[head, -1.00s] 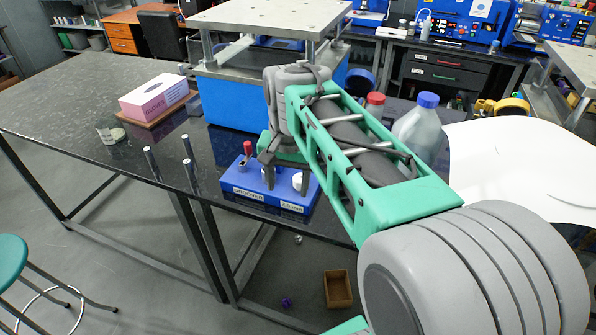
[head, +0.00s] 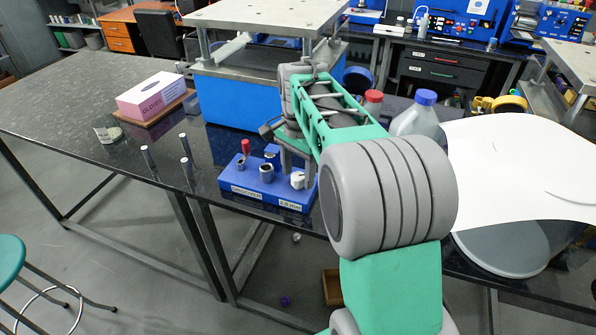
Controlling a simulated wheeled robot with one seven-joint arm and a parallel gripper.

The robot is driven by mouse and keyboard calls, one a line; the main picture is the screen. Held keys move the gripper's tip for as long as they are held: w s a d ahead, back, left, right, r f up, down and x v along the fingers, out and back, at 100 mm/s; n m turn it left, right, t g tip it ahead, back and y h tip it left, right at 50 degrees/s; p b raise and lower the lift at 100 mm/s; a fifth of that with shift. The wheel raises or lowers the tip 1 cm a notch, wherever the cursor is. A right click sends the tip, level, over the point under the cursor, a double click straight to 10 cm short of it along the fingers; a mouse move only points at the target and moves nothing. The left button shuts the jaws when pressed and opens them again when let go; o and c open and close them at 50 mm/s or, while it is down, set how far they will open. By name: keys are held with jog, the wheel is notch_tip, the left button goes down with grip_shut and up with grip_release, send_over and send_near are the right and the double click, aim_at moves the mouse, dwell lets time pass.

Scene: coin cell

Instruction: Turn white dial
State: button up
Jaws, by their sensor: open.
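The white dial (head: 297,180) sits on the front right of a blue block (head: 237,183) near the table's front edge. Beside it on the block are a red-topped lever (head: 245,149) and a grey metal post (head: 266,173). My gripper (head: 297,169) points down at the right end of the block, its grey fingers apart, just behind and above the dial. My arm hides part of the gripper, and I cannot tell whether a finger touches the dial.
Metal posts (head: 187,171) stand left of the block. A pink-and-white glove box (head: 152,96) is farther left. A large blue press (head: 235,97) stands behind. Bottles with a red cap (head: 373,97) and a blue cap (head: 426,98) are right of my arm. The left tabletop is mostly clear.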

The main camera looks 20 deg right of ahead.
jog(key=shift+c, duration=0.3)
grip_shut()
dwell(0.3)
jog(key=shift+n, duration=0.3)
jog(key=n+p, duration=0.1)
jog(key=n, duration=0.5)
jog(key=shift+r+p, duration=0.1)
jog(key=shift+p, duration=0.2)
jog(key=n, duration=0.5)
jog(key=shift+n+p, duration=0.4)
jog(key=shift+o, duration=0.3)
grip_release()
